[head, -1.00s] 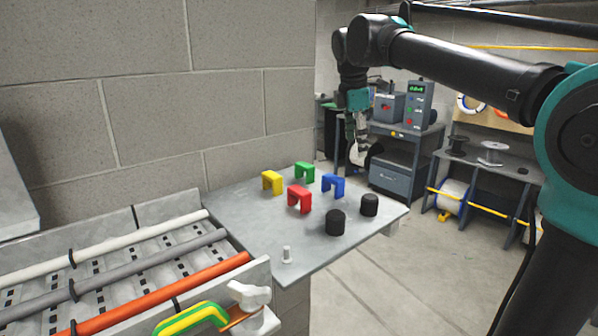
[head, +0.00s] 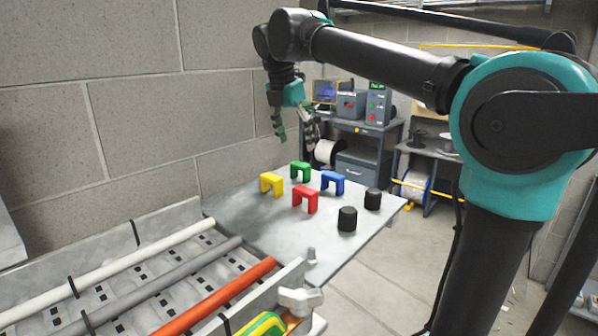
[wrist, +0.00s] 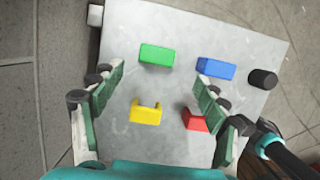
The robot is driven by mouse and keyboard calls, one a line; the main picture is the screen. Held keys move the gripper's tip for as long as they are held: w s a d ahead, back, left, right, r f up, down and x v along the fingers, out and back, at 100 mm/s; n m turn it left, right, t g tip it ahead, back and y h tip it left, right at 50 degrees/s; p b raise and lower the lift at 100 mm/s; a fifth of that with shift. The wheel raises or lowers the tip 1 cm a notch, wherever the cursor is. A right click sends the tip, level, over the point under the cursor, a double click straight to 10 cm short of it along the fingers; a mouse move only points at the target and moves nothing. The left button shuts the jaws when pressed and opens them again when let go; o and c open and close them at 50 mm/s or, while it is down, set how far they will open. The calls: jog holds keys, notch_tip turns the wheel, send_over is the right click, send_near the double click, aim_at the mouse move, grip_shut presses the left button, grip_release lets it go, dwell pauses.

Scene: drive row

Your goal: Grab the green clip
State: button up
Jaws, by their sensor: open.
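The green clip (head: 300,171) is a small arch-shaped block standing on a grey metal plate (head: 240,222), at the back of a group of clips. In the wrist view the green clip (wrist: 157,55) lies ahead of my fingers, a little left of centre. My gripper (head: 296,134) is open and empty, above the plate's far edge in the head view. In the wrist view its two fingers (wrist: 160,82) are spread wide, with the yellow clip (wrist: 146,112) and part of the red clip (wrist: 194,119) below and between them.
The blue clip (head: 333,182) stands right of the green one. A block wall (head: 130,120) rises at left. A cable tray with rods (head: 190,262) lies in front.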

aim_at(300, 164)
jog(key=x, duration=0.8)
jog(key=shift+w+a+f, duration=0.1)
jog(key=shift+a, duration=0.15)
jog(key=c, duration=1)
jog(key=shift+c, duration=0.2)
